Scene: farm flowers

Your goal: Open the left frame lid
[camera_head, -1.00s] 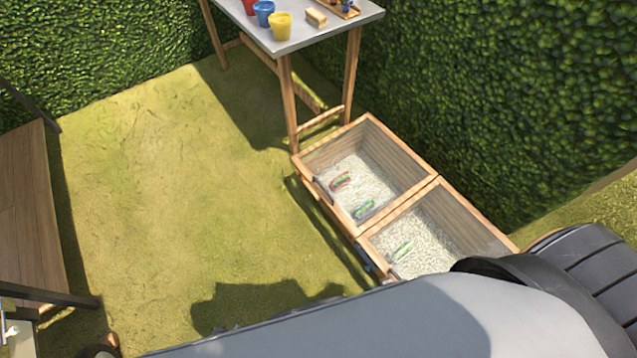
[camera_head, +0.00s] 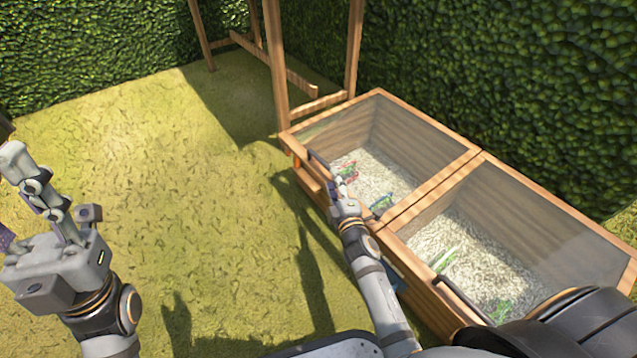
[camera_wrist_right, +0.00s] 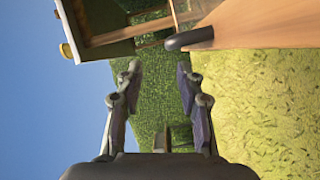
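The left frame is a wooden box (camera_head: 312,183) with gravel and small colourful packets inside. Its wood-rimmed glass lid (camera_head: 430,113) lies closed. A dark handle (camera_head: 318,160) sits at the lid's front edge, and a dark rounded bar, likely this handle, shows in the right wrist view (camera_wrist_right: 190,38). My right gripper (camera_head: 342,184) is at the front of the left frame, just right of the handle. In the right wrist view its fingers (camera_wrist_right: 158,75) are apart with nothing between them. My left gripper (camera_head: 22,172) is raised at the far left, away from the frames; its finger gap is unclear.
The right frame (camera_head: 440,297) adjoins the left one, its lid also closed. A wooden table's legs (camera_head: 354,50) stand behind the left frame. A hedge (camera_head: 500,80) runs behind the frames. Open grass (camera_head: 150,180) lies to the left.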

